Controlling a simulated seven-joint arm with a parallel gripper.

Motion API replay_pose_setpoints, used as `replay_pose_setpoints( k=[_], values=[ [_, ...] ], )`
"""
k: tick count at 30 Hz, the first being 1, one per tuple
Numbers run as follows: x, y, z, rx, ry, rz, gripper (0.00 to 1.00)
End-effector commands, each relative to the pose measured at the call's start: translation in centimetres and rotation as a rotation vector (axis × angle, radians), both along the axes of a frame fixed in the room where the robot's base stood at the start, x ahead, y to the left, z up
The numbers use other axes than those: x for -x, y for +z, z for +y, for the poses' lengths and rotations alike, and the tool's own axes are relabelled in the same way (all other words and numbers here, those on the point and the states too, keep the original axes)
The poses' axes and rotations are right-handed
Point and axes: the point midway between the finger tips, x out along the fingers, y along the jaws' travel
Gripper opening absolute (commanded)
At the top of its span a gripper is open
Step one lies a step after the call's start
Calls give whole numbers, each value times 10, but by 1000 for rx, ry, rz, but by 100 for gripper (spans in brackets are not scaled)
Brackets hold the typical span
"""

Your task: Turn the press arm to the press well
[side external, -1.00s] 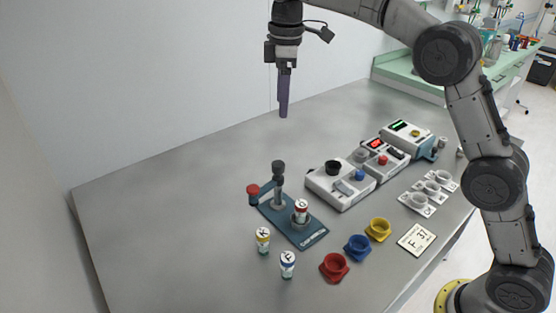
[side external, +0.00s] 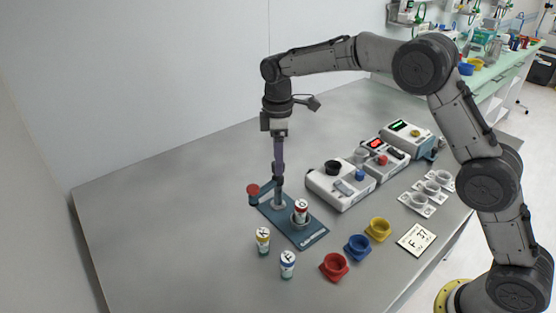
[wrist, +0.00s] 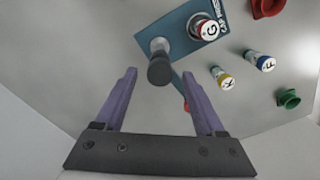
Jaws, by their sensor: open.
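The press has a teal base plate (side external: 312,236), an upright post with a dark knob on top (wrist: 160,72) and a press arm with a red end (side external: 253,190). The red end points left, away from the press well (side external: 300,218), where a red-banded vial (side external: 301,206) stands. In the wrist view the red end (wrist: 187,104) is mostly hidden by a finger. My gripper (side external: 278,168) points down over the post, open and empty. In the wrist view the dark knob shows between the fingertips of my gripper (wrist: 159,73); I cannot tell whether they touch it.
A yellow-banded vial (side external: 263,240) and a blue-banded vial (side external: 287,264) stand in front of the press. Red (side external: 334,267), blue (side external: 357,247) and yellow (side external: 378,229) cups sit to the right. White devices (side external: 341,186) stand behind. The table's left side is clear.

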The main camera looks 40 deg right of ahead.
Motion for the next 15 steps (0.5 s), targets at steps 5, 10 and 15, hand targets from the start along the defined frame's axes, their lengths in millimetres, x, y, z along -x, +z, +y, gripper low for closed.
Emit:
replay_pose_setpoints(
  k=[5, 10, 15],
  values=[
    [0, -11, 0, 0, 0, 0, 72],
    [0, -12, 0, 1, 0, -1, 72],
    [0, -12, 0, 0, 0, -1, 63]
  ],
)
